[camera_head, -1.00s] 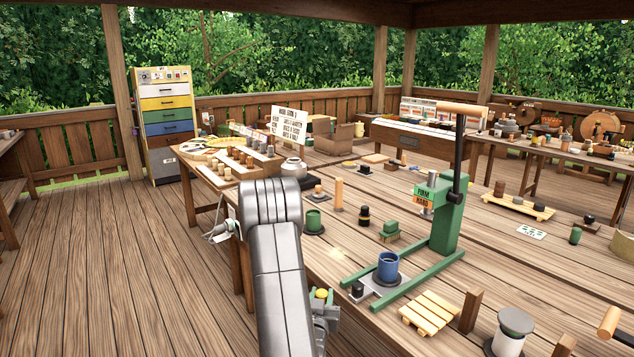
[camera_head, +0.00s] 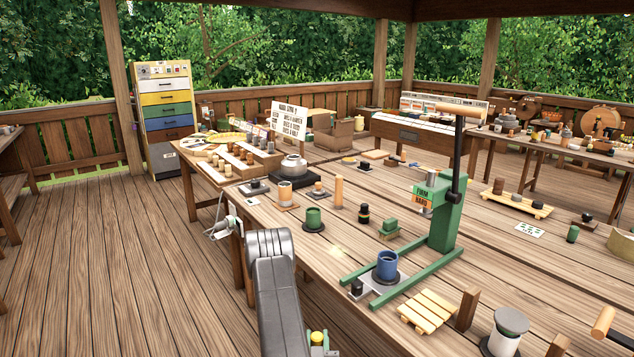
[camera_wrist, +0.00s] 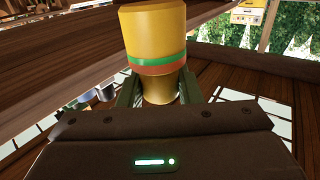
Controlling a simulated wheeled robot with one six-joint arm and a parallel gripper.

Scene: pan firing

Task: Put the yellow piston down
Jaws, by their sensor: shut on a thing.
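The yellow piston (camera_wrist: 153,35) fills the top middle of the wrist view, with a green and a red band low on its body and a narrower neck below. My gripper (camera_wrist: 160,90) is shut on that neck, one green jaw on each side. In the head view only the small yellow top of the piston (camera_head: 317,338) shows at the bottom edge. My gripper there (camera_head: 322,350) is mostly cut off by the frame. It is beside the near left edge of the workbench (camera_head: 345,243); I cannot tell its height against the bench top.
A green press (camera_head: 445,215) with a blue cup (camera_head: 387,265) stands on the bench. A wooden pallet (camera_head: 428,311), a green cylinder (camera_head: 313,217) and a wooden post (camera_head: 338,192) stand around it. Floor to the left is clear. A wooden plank edge is close in the wrist view.

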